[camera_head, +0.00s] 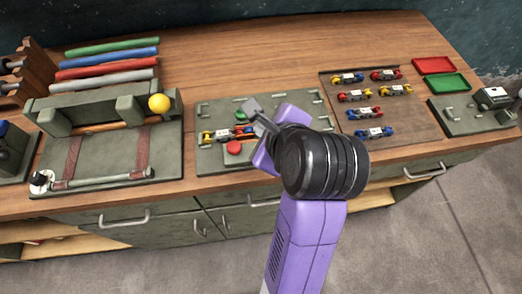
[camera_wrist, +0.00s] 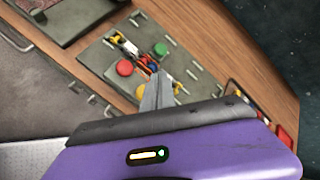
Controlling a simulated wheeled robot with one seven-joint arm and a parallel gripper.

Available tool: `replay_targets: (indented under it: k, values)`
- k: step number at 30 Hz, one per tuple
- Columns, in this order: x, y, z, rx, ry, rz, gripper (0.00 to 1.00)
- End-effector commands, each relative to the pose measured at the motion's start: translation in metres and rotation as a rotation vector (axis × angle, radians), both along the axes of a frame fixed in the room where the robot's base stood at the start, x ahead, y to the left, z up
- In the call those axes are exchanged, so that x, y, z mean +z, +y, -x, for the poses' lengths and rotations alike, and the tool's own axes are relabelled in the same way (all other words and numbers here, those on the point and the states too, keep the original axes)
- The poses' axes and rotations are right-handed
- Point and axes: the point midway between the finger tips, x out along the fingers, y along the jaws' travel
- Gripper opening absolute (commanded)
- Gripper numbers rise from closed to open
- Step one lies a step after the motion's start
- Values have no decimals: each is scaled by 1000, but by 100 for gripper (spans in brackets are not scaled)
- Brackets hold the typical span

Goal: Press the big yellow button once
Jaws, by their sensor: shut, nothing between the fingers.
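A grey-green panel (camera_head: 213,107) on the bench carries a red button (camera_head: 234,148) and a green button (camera_head: 240,115). A round yellow button (camera_wrist: 141,92) shows in the wrist view, beside my fingers and partly hidden by them. The red button (camera_wrist: 124,67) and green button (camera_wrist: 160,49) lie farther off on the same panel (camera_wrist: 100,57). In the head view my arm hides the yellow button. My gripper (camera_head: 251,106) is shut and empty over the panel; its fingers also show in the wrist view (camera_wrist: 160,76). I cannot tell whether they touch anything.
A small multicoloured car (camera_head: 218,136) lies on the panel by the buttons. A left fixture (camera_head: 100,168) has a yellow ball knob (camera_head: 159,103). A brown board (camera_head: 405,130) with several cars stands right, beside red (camera_head: 433,65) and green trays (camera_head: 447,82). Coloured rods (camera_head: 108,62) lie behind.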

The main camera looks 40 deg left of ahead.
Motion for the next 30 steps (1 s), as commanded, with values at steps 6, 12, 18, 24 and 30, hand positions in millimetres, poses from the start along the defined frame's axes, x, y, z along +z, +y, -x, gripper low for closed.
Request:
replay_targets:
  k: [6,12,18,24,30]
  values:
    - [-33,0,0,0,1,1,0]
    - [-47,0,0,-1,-1,0,0]
    - [-49,0,0,0,0,0,0]
    - [-49,0,0,0,0,0,0]
    - [-49,0,0,0,0,0,0]
